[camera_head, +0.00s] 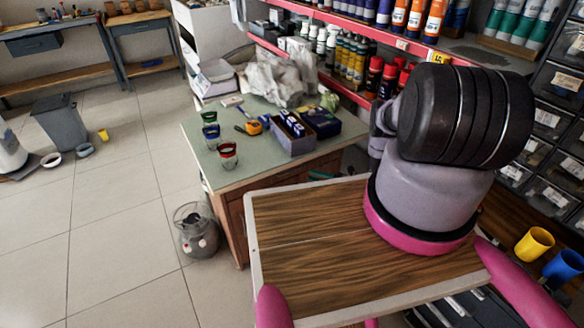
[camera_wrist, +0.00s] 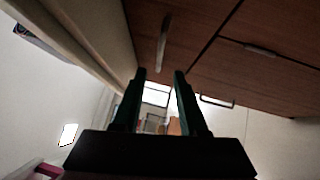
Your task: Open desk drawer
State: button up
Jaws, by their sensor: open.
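The desk (camera_head: 215,168) has a pale green top and brown wooden sides, and stands at the middle of the head view. Part of its drawer front (camera_head: 237,218) shows below the top. In the wrist view, brown wooden fronts (camera_wrist: 205,22) fill the upper right, split by a dark seam. One metal handle (camera_wrist: 163,42) lies just beyond my fingertips, and another handle (camera_wrist: 262,50) is farther right. The fronts look closed. My gripper (camera_wrist: 160,74) is open and empty, its two dark fingers apart below the first handle. Contact is not visible. The head view does not show my gripper.
Cups (camera_head: 228,155), boxes (camera_head: 292,134) and a tape measure (camera_head: 254,126) stand on the desk top. A round glass-like container (camera_head: 196,230) stands on the floor by the desk. A grey bin (camera_head: 61,127) is farther left.

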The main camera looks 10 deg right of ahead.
jog(key=x, duration=0.9)
jog(key=shift+a, duration=0.15)
grip_shut()
dwell(1.1)
